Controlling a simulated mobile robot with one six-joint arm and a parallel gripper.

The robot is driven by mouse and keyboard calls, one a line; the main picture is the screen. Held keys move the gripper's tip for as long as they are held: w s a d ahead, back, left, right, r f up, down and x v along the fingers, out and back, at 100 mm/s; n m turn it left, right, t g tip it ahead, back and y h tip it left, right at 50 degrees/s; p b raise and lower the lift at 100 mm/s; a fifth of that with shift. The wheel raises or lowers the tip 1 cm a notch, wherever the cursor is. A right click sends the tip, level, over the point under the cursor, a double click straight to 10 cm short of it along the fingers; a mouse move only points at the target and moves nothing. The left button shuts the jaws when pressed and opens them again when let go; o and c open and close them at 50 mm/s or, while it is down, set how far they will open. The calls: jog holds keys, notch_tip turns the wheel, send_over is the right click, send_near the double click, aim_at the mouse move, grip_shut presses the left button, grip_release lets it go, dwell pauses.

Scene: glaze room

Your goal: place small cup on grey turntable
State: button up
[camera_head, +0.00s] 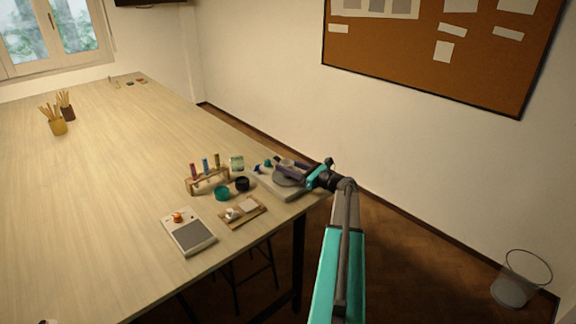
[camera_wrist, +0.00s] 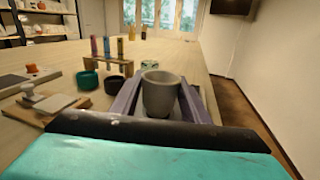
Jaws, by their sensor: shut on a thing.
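The small cup (camera_wrist: 160,95) is grey, round and upright between the two purple-grey fingers of my gripper (camera_wrist: 159,98) in the wrist view. The fingers press on it from both sides. In the head view my gripper (camera_head: 286,168) reaches in from the right, and the cup shows only as a small pale rim. The grey turntable (camera_head: 283,182) is a round disc directly below the gripper near the table's right edge, partly covered by it. I cannot tell whether the cup's base touches the disc.
To the left are a teal bowl (camera_head: 221,193), a black bowl (camera_head: 242,184), a rack of coloured tubes (camera_head: 207,180), a wooden tray (camera_head: 243,212) and a scale (camera_head: 190,232).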

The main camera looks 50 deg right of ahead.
jog(key=shift+f, duration=0.2)
jog(key=o, duration=1.1)
jog(key=shift+o, duration=0.2)
jog(key=shift+r, duration=0.15)
jog(key=shift+s, duration=0.15)
jog(key=s+b, duration=0.1)
jog(key=s, duration=0.3)
jog(key=s+d+b, duration=0.1)
jog(key=s, duration=0.2)
jog(key=s+d+b, duration=0.1)
jog(key=s, duration=0.3)
jog(key=shift+s+d, duration=0.1)
jog(key=shift+s, duration=0.2)
